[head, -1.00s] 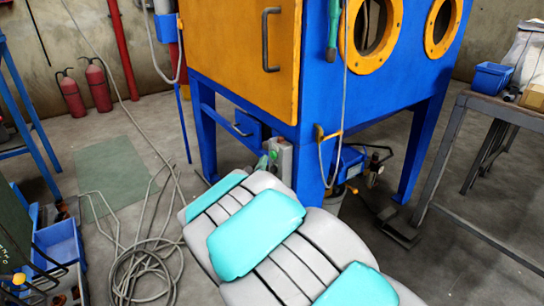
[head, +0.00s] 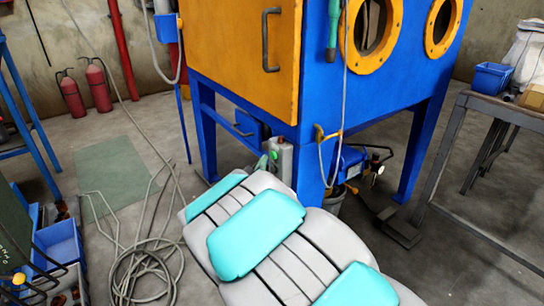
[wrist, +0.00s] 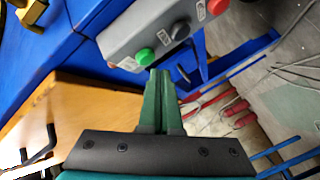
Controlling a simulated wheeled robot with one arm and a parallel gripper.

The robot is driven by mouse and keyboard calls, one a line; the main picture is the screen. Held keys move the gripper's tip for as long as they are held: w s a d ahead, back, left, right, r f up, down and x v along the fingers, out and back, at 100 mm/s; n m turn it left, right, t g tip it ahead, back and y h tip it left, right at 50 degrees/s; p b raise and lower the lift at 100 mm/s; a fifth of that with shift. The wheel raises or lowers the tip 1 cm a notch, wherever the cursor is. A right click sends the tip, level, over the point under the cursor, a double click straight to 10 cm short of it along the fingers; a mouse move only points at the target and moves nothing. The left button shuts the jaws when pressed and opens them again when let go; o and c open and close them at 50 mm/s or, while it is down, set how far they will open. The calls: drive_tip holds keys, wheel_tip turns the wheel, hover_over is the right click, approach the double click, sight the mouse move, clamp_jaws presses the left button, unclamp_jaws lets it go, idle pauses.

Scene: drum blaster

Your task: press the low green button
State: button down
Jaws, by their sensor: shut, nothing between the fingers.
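The green button (wrist: 145,56) is a round cap at the near end of a grey control box (wrist: 165,27) in the wrist view. A black button and a red one sit farther along the same box. My gripper (wrist: 159,72) has green fingers that are shut together and empty. Their tips are right beside the green button's lower right edge; I cannot tell whether they touch it. In the head view the box (head: 284,160) is at the blue cabinet's front corner, beyond my arm, which hides part of that area.
The blue and orange blasting cabinet (head: 246,55) stands behind the box. A hanging hose runs down its corner. A metal table (head: 500,105) stands at the right. A coiled cable (head: 145,270) lies on the floor at left, near a blue bin (head: 60,245).

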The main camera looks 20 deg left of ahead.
drive_tip(key=shift+w+d, duration=0.1)
idle(0.5)
drive_tip(key=shift+w+d, duration=0.2)
drive_tip(key=shift+w+d+p, duration=0.3)
drive_tip(key=shift+w+p, duration=0.05)
idle(0.8)
drive_tip(key=shift+s+a, duration=0.15)
idle(0.3)
drive_tip(key=shift+s+a+p, duration=0.4)
drive_tip(key=shift+s+p, duration=0.1)
drive_tip(key=shift+p, duration=0.2)
drive_tip(key=s+a+p, duration=0.2)
drive_tip(key=s+a, duration=0.1)
drive_tip(key=shift+s+a, duration=0.15)
drive_tip(key=shift+s, duration=0.25)
